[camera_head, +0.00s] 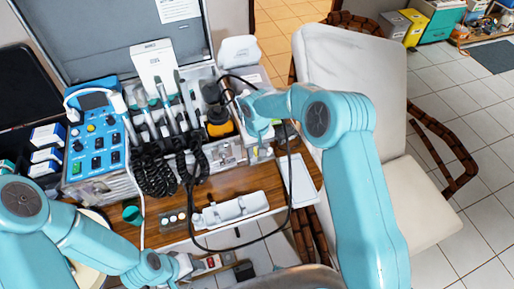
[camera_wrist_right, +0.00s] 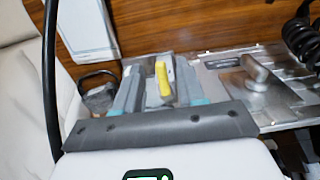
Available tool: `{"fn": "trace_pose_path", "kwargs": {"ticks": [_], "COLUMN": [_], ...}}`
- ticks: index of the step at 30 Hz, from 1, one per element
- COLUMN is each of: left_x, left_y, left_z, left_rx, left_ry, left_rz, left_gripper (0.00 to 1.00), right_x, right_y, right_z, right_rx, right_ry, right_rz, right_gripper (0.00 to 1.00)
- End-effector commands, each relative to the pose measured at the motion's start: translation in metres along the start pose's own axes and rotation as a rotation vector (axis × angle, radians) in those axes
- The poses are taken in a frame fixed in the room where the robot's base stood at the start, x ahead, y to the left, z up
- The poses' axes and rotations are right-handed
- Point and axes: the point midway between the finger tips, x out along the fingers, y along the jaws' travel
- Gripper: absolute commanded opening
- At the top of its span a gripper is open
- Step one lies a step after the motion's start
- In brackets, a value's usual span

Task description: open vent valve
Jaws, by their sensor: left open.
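A small yellow handle (camera_wrist_right: 163,78), which I take to be the vent valve, stands in the right wrist view by the metal case's edge. My right gripper (camera_wrist_right: 158,88) has its grey fingers on either side of it; I cannot tell whether they touch it. In the head view my right gripper (camera_head: 262,140) is at the right end of the open dental case (camera_head: 225,155), mostly hidden by its own wrist. My left gripper (camera_head: 192,265) is open and low, left of a small red switch (camera_head: 213,262), apart from the case.
The case holds a blue control box (camera_head: 97,140), several handpieces and coiled black hoses (camera_head: 155,172). A black cable (camera_head: 290,185) loops beside my right arm. A white tray (camera_head: 232,209) lies on the wooden table (camera_head: 170,222). A pale chair (camera_head: 365,110) stands at the right.

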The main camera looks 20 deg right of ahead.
Motion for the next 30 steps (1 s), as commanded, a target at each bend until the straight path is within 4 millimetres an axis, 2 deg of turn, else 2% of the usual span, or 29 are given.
{"fn": "trace_pose_path", "kwargs": {"ticks": [4,5,6,8,20,30], "left_x": [0.0,0.0,0.0,0.0,0.003,0.022], "left_y": [0.0,0.0,0.0,0.0,-0.001,-0.008], "left_z": [0.0,0.0,0.0,0.0,0.0,-0.001], "left_rx": [0.0,0.0,0.0,0.0,0.0,0.0], "left_ry": [0.001,0.001,0.001,0.001,0.001,0.001], "left_rz": [0.0,0.0,0.0,0.0,0.0,0.0], "left_gripper": [0.43,0.43,0.43,0.43,0.43,0.43], "right_x": [0.0,0.0,0.0,0.0,0.0,0.003], "right_y": [0.0,0.0,0.0,0.0,0.001,0.009], "right_z": [0.0,0.0,0.0,0.0,0.001,0.0], "right_rx": [0.0,0.0,0.0,0.0,-0.022,-0.217], "right_ry": [0.0,0.0,-0.001,-0.001,-0.004,-0.004], "right_rz": [0.0,0.0,0.0,0.0,0.0,0.001], "right_gripper": [0.39,0.33,0.2,0.0,0.0,0.0]}}
